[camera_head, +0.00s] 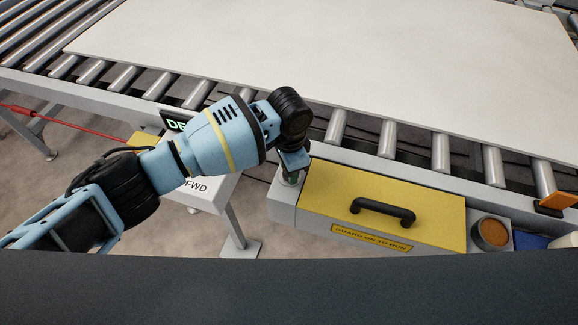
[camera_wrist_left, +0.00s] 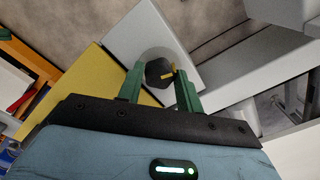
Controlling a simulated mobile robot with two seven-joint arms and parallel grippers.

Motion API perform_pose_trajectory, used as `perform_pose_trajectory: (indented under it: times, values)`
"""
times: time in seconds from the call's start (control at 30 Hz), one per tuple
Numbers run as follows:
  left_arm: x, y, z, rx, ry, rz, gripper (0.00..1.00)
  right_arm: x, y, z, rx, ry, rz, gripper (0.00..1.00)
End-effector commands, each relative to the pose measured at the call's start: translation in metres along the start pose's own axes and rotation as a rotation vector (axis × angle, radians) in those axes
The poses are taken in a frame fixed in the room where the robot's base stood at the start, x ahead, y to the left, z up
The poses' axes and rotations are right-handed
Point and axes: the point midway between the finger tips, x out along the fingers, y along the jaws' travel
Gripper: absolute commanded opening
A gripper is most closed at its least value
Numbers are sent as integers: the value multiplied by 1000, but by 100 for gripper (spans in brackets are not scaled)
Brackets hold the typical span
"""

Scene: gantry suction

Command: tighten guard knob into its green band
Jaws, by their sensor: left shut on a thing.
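The guard knob (camera_wrist_left: 158,73) is dark, with a yellow mark on its face, in the left wrist view. In the head view my left gripper (camera_head: 290,176) points down at the left end of the yellow guard (camera_head: 340,200), and the wrist mostly hides the knob. I cannot make out a green band around the knob. My right gripper is not in view.
The yellow guard has a black handle (camera_head: 383,210) and a label (camera_head: 371,237). An orange-topped round part (camera_head: 492,233) stands to its right. A roller conveyor (camera_head: 387,139) carries a large pale sheet (camera_head: 330,50) behind. A control box marked FWD (camera_head: 203,188) is under my left arm.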

Motion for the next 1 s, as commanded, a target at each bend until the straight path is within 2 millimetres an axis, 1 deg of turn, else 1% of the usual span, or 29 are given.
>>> perform_pose_trajectory:
  times: [0.37, 0.4, 0.53, 0.83, 0.93, 1.0]
  values:
    - [0, 0, 0, 4, -1, 0, 13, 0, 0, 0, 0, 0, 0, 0]
    - [0, 0, 0, 4, -1, 0, 40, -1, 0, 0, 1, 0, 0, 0]
    - [0, 0, 0, 4, 0, 0, 56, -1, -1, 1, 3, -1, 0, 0]
    - [-1, 0, 0, 3, 0, 0, 57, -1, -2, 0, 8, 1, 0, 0]
    - [-8, -1, 0, 3, 2, -1, 57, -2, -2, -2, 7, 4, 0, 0]
    - [-18, -1, 0, 4, 2, -3, 57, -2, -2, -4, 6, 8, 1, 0]
